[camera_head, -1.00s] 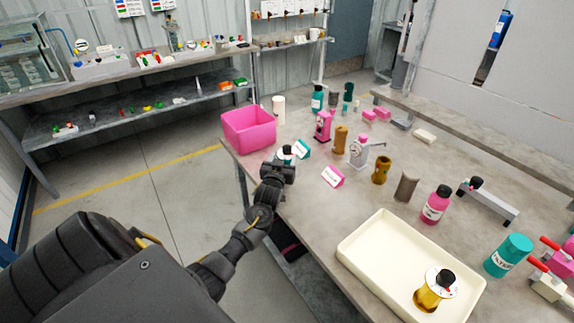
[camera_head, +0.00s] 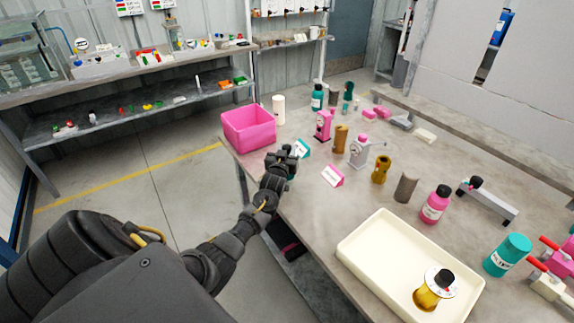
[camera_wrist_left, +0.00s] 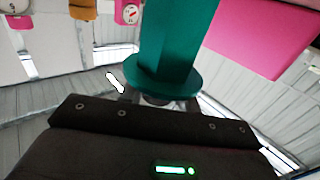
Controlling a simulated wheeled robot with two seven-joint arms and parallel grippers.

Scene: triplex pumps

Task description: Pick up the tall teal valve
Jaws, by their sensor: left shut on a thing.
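The tall teal valve (camera_wrist_left: 175,45) fills the upper middle of the left wrist view, with a wide round flange near its lower end there. My left gripper (camera_head: 284,157) is at the near left edge of the table in the head view. It is shut on the valve, just beyond the dark gripper body in the wrist view. In the head view the gripper hides nearly all of the valve; only a bit of teal shows beside the wrist. My right gripper is not in view.
A pink bin (camera_head: 249,129) stands just left of my left gripper. A cream tray (camera_head: 365,263) lies near. Pink, brown and teal parts crowd the table beyond.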

